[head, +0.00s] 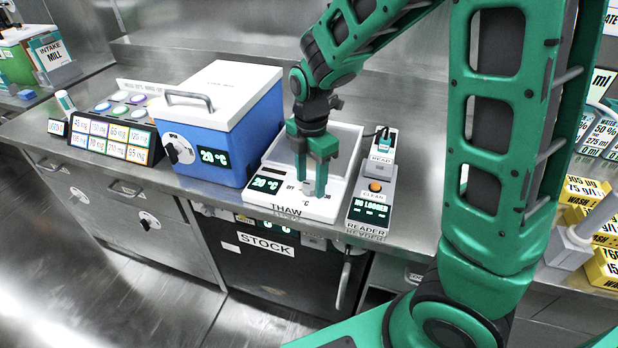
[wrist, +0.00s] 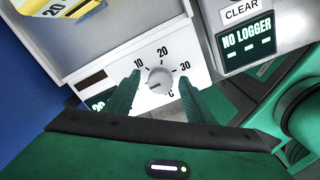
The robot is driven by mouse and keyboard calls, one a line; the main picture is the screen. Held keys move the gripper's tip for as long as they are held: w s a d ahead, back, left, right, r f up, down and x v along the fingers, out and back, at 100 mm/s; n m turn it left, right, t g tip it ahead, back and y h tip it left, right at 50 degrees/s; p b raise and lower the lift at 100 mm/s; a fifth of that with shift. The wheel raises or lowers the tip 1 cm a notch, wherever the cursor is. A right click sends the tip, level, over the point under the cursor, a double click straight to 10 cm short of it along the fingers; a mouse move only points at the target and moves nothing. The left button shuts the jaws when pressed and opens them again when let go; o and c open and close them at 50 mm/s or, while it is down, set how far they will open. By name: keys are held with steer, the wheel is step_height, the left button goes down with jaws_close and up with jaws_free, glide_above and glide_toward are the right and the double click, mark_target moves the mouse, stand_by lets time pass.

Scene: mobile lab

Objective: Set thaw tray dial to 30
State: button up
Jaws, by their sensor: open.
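The thaw tray (head: 340,140) is a white open box with a front panel labelled THAW and a lit display (head: 268,184) that appears to read 20 °C. A small dark mark on the dial seems to point to the lower left, away from 30. My gripper (head: 311,190) is open and points down at the panel. In the wrist view my gripper (wrist: 160,88) has one finger on each side of the dial; I cannot tell whether they touch it.
A blue box with a white lid (head: 228,110) stands close at left. The reader (head: 372,195), showing NO LOGGER, stands close at right. The STOCK cabinet (head: 270,265) is below the counter edge. Yellow boxes (head: 585,215) stand at far right.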

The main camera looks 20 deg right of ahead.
steer(key=c, duration=1.1)
steer(key=shift+o, duration=0.2)
